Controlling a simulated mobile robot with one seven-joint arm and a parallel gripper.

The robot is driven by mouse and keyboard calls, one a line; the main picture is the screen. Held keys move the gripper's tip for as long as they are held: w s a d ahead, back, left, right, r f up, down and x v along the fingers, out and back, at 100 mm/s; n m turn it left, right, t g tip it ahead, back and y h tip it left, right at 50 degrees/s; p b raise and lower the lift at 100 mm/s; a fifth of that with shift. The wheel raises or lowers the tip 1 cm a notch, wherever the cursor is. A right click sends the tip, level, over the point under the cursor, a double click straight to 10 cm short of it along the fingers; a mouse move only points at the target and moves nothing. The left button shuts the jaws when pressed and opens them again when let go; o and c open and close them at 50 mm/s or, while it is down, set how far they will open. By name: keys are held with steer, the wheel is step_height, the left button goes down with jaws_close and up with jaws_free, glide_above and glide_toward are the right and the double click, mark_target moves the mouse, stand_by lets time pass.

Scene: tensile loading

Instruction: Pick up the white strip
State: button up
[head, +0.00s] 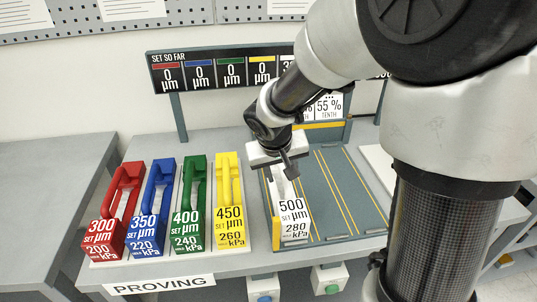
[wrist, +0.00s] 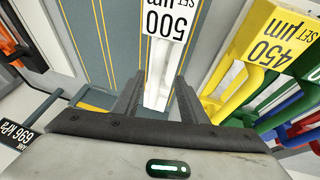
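The white strip (head: 293,216) is a white handled block marked 500 µm and 280 kPa. It stands on the left part of a blue-grey board, and its label end also shows at the top of the wrist view (wrist: 166,22). My gripper (head: 287,166) is above the strip's rear handle, pointing down. In the wrist view my gripper (wrist: 158,85) has its two fingers apart, one on either side of the white handle. The fingers look open around it; firm contact is not visible. My wrist and gripper partly hide the handle in the head view.
Red (head: 116,212), blue (head: 153,208), green (head: 190,204) and yellow (head: 229,202) handled blocks stand in a row to the left. The board (head: 345,190) is bare right of the strip. A sign panel (head: 215,72) stands behind on posts.

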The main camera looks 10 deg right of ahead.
mark_target(284, 176)
steer(key=x, duration=0.4)
steer(key=b+x, duration=0.1)
steer(key=x, duration=0.1)
steer(key=shift+w+d, duration=0.3)
steer(key=shift+w, duration=0.05)
jaws_close()
stand_by(1.1)
